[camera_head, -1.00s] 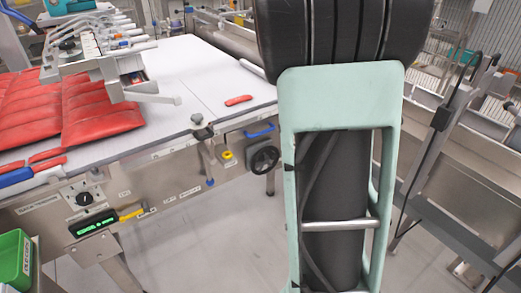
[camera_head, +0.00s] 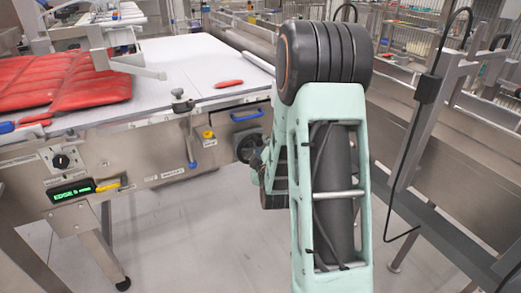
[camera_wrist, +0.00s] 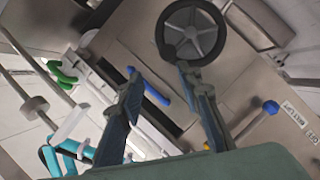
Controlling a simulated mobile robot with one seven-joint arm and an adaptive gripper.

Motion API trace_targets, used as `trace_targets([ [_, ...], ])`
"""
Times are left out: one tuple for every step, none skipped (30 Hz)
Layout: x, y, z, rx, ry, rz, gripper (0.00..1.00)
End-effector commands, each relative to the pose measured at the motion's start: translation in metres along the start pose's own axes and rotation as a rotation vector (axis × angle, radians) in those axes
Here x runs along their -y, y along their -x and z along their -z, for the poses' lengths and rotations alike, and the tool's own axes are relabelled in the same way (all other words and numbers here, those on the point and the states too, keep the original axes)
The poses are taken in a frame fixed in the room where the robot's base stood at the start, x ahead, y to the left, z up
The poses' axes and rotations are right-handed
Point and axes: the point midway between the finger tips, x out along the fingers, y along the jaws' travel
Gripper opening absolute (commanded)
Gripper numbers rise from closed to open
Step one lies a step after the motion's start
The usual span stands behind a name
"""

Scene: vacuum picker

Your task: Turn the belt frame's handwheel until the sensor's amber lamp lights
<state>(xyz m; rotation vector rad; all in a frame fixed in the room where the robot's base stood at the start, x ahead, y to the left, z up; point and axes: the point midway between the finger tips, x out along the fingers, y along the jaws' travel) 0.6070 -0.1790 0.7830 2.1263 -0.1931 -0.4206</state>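The black handwheel (camera_head: 247,146) is on the side of the steel belt frame (camera_head: 150,158), partly hidden by my arm in the head view. In the wrist view the handwheel (camera_wrist: 192,32) shows its round rim and spokes at the top. My gripper (camera_wrist: 159,70) is open, with its two fingers apart and nothing between them. The right fingertip overlaps the wheel's lower rim in the picture; I cannot tell whether it touches. A small yellow part (camera_head: 208,134) sits on the frame left of the wheel. I cannot make out a lit amber lamp.
A blue lever (camera_head: 191,160) hangs from the frame, and a blue handle (camera_head: 247,116) is above the wheel. A green-lit readout (camera_head: 70,192) is at left. Red packs (camera_head: 70,85) lie on the belt. The floor in front is clear.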

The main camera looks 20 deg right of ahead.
Motion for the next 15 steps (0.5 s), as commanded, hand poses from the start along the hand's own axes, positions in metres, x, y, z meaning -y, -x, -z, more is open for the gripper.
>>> trace_targets([
  [0.009,-0.001,-0.003,-0.004,-0.016,0.005,0.33],
  [0.011,0.0,-0.002,-0.007,-0.023,0.007,0.33],
  [0.013,0.0,-0.002,-0.011,-0.029,0.009,0.33],
  [0.015,-0.001,-0.001,-0.013,-0.033,0.01,0.33],
  [0.015,-0.001,-0.001,-0.014,-0.035,0.011,0.33],
  [0.016,-0.003,-0.001,-0.015,-0.037,0.011,0.33],
  [0.016,-0.004,-0.001,-0.015,-0.038,0.011,0.33],
  [0.016,-0.007,-0.001,-0.015,-0.038,0.011,0.33],
  [0.016,-0.011,-0.001,-0.015,-0.038,0.011,0.33],
  [0.015,-0.014,-0.001,-0.015,-0.038,0.01,0.33],
  [0.015,-0.019,-0.001,-0.015,-0.038,0.008,0.33],
  [0.016,-0.025,-0.001,-0.015,-0.039,0.009,0.33],
  [0.016,-0.03,-0.001,-0.014,-0.039,0.009,0.33],
  [0.016,-0.035,-0.001,-0.015,-0.039,0.009,0.33],
  [0.016,-0.043,0.0,-0.015,-0.038,0.009,0.33],
])
